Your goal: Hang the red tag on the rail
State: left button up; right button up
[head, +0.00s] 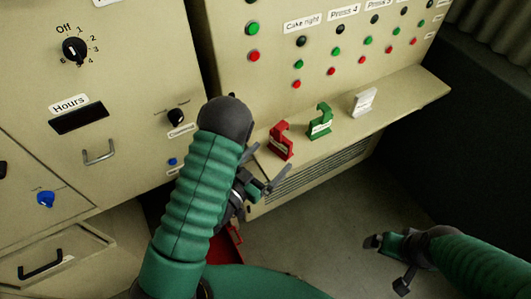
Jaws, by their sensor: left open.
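The red tag (281,141) stands on the beige ledge (405,95) below the button panel, at its left end. It has a hook-shaped top and a small pale label. My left gripper (268,166) is open and empty, just below and left of the red tag in the picture. I cannot tell its exact distance from the tag. My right gripper (384,262) is at the lower right, over the floor, with its fingers apart and nothing between them. I cannot clearly make out which part is the rail.
A green tag (321,121) and a white tag (363,102) stand right of the red one. The panel (226,22) above carries several buttons. A vent (312,177) is below the ledge. A red object (226,247) is partly hidden behind my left arm. The floor at right is clear.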

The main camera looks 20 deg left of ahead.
jog(key=shift+s+a+r+p, duration=0.1)
jog(key=shift+a+r+p, duration=0.05)
jog(key=shift+r+p, duration=0.3)
dwell(0.5)
